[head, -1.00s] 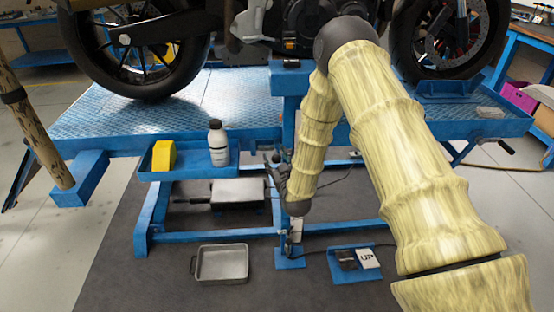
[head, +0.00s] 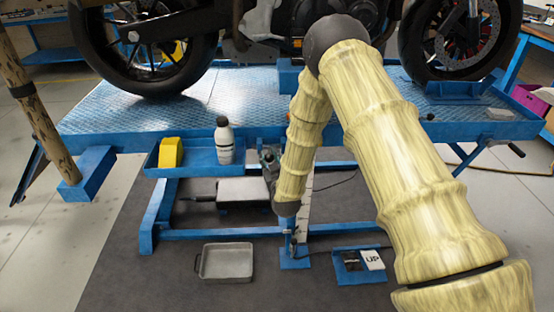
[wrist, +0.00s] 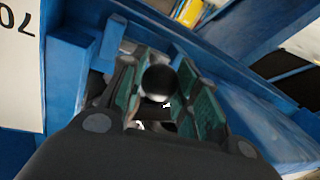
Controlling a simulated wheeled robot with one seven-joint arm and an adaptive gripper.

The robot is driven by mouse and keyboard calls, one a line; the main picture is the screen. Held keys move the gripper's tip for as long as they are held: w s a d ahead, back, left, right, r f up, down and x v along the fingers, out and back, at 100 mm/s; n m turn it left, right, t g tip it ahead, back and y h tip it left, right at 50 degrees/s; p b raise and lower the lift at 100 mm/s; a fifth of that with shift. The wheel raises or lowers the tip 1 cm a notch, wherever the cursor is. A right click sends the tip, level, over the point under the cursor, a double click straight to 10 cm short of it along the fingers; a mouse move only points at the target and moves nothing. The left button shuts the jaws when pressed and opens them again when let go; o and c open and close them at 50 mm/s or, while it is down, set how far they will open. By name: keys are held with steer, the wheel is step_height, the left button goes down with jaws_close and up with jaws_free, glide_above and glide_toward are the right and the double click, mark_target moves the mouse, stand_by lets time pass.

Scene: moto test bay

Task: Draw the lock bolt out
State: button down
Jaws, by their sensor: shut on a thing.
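The lock bolt's round black knob (wrist: 158,82) shows in the wrist view, between the green-padded fingers of my gripper (wrist: 165,100). My gripper is shut on it. The bolt's shank is mostly hidden behind the knob and fingers. In the head view my gripper (head: 268,160) is under the lift's deck, just left of the post with a white scale strip (head: 304,200). The knob cannot be made out there.
A motorcycle stands on the blue lift deck (head: 110,125). A white bottle (head: 224,145) and a yellow block (head: 170,153) sit on a side shelf. A metal tray (head: 226,262) and a pedal box marked UP (head: 360,265) lie on the floor.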

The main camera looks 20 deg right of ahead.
steer(key=shift+a, duration=0.25)
steer(key=c, duration=1)
jaws_free()
steer(key=shift+w+a, duration=0.1)
steer(key=shift+a, duration=0.05)
steer(key=shift+c, duration=0.2)
steer(key=shift+d, duration=0.25)
steer(key=s, duration=1.2)
steer(key=shift+a, duration=0.25)
steer(key=shift+s, duration=0.1)
steer(key=s+f+m+g+p, duration=0.1)
steer(key=s+f+g+p, duration=0.2)
steer(key=s+f+g, duration=0.5)
steer(key=s+f+g+p, duration=0.25)
steer(key=s+f, duration=0.35)
steer(key=s, duration=0.6)
steer(key=s+d+f+m+g+p, duration=0.1)
steer(key=s+g+p, duration=0.3)
steer(key=s, duration=2)
steer(key=d+f+g, duration=0.1)
steer(key=g, duration=0.2)
steer(key=shift+s+y, duration=0.2)
steer(key=shift+y, duration=0.1)
